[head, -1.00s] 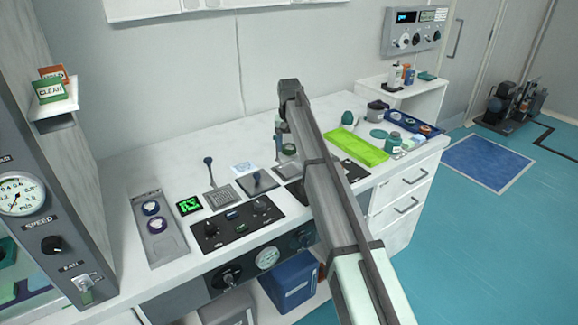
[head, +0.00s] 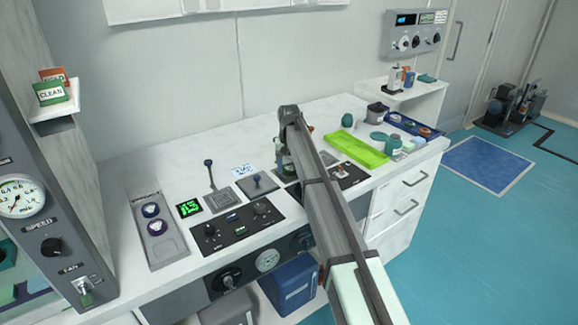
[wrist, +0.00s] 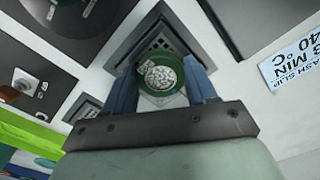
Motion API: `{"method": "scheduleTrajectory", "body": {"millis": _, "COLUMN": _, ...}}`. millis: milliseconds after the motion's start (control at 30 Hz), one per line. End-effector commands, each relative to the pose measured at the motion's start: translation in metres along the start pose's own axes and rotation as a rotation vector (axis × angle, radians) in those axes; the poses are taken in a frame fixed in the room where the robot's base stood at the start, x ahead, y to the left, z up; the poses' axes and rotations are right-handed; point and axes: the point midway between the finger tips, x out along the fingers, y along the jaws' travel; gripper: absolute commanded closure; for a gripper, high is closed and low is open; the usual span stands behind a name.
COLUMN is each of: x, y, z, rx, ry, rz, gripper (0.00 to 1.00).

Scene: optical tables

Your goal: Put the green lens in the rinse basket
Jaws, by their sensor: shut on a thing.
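In the wrist view the green lens (wrist: 163,75), a green ring around a pale speckled face, sits between the two blue fingers of my gripper (wrist: 163,88). The fingers are shut on its sides. Behind the lens is a dark square frame with a perforated floor (wrist: 157,43), which looks like the rinse basket; no label on it is readable. The lens covers part of it, and I cannot tell whether the lens touches it. In the head view my gripper (head: 284,158) is partly hidden by my arm, and the lens cannot be made out.
A wash slip (wrist: 290,62) lies right of the frame. A bright green tray (head: 356,148) and a blue tray (head: 412,125) lie right.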

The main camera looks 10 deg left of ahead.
Motion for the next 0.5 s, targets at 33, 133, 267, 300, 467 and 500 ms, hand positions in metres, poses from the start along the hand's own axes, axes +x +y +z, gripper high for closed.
{"method": "scheduleTrajectory", "body": {"millis": 33, "x": 0.0014, "y": 0.0000, "z": 0.0001, "rx": 0.000, "ry": 0.000, "rz": 0.000, "gripper": 0.74}}
{"method": "scheduleTrajectory", "body": {"millis": 133, "x": 0.0021, "y": 0.0000, "z": 0.0001, "rx": 0.000, "ry": 0.000, "rz": 0.000, "gripper": 0.39}}
{"method": "scheduleTrajectory", "body": {"millis": 267, "x": 0.0020, "y": 0.0000, "z": 0.0000, "rx": 0.000, "ry": 0.000, "rz": 0.000, "gripper": 0.26}}
{"method": "scheduleTrajectory", "body": {"millis": 300, "x": 0.0020, "y": 0.0000, "z": 0.0000, "rx": 0.000, "ry": 0.000, "rz": 0.000, "gripper": 0.22}}
{"method": "scheduleTrajectory", "body": {"millis": 467, "x": 0.0019, "y": 0.0000, "z": 0.0000, "rx": 0.000, "ry": 0.000, "rz": 0.000, "gripper": 0.18}}
{"method": "scheduleTrajectory", "body": {"millis": 500, "x": 0.0019, "y": 0.0000, "z": 0.0000, "rx": 0.000, "ry": 0.000, "rz": 0.000, "gripper": 0.18}}
